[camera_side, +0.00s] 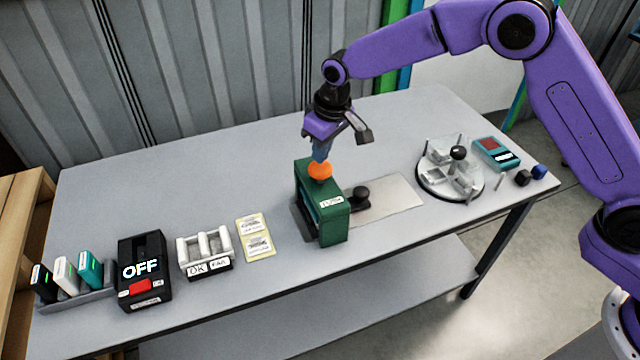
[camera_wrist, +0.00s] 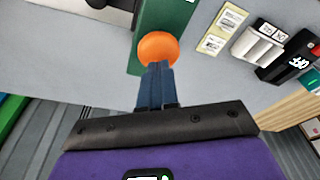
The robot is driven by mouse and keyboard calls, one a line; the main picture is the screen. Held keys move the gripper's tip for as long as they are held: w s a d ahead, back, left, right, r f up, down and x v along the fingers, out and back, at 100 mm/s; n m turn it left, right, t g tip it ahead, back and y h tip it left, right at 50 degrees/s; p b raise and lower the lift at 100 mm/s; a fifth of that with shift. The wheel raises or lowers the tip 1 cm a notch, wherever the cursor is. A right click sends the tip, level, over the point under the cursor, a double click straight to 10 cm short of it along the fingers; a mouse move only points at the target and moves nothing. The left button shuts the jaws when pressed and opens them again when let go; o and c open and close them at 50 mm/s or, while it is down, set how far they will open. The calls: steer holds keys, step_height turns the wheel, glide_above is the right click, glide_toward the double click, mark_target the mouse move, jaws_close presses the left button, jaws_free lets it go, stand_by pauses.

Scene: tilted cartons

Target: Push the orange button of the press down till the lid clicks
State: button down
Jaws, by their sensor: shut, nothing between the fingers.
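The green press (camera_side: 322,203) stands upright near the middle of the table, with its orange button (camera_side: 319,170) on top. In the side view my gripper (camera_side: 321,156) is right above the button, pointing down, its blue fingers shut and empty. In the wrist view the button (camera_wrist: 158,48) lies just beyond the fingertips of my gripper (camera_wrist: 156,66), which overlap its near edge. The press body (camera_wrist: 166,14) shows behind it. I cannot tell whether the fingertips touch the button or how far it is pressed. The lid's state is not clear.
A black knob (camera_side: 360,195) on a pale plate (camera_side: 395,199) sits right of the press. A round divided tray (camera_side: 450,170) is farther right. A yellow card (camera_side: 256,238), a white holder (camera_side: 205,251) and a black "OFF" box (camera_side: 141,270) stand left. The table behind the press is clear.

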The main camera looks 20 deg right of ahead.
steer(key=shift+f, duration=0.25)
steer(key=shift+f, duration=1.3)
steer(key=shift+r, duration=4.55)
